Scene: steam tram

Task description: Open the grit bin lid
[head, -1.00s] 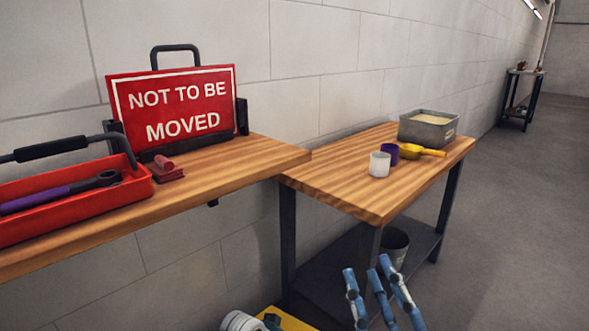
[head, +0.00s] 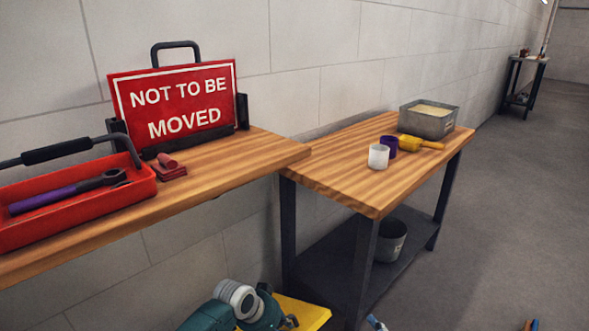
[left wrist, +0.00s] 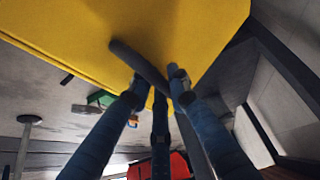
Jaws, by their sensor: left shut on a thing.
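The yellow grit bin lid (head: 308,313) shows only in part at the bottom edge of the head view, beside my left arm. In the left wrist view the yellow lid (left wrist: 120,22) fills the top, with a dark bar handle (left wrist: 128,56) crossing it. My left gripper (left wrist: 158,88) has its blue fingers shut around this handle. How far the lid is raised cannot be told. Blue fingertips of my right gripper (head: 377,322) peek in at the bottom edge of the head view; the rest is cut off.
A wooden bench (head: 345,180) with a grit-coloured tub (head: 428,124), yellow scoop (head: 425,143) and cups stands right of the bin. A bucket (head: 390,240) sits on its lower shelf. A shelf (head: 220,187) holds a red sign (head: 175,100) and red tool tray (head: 75,215).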

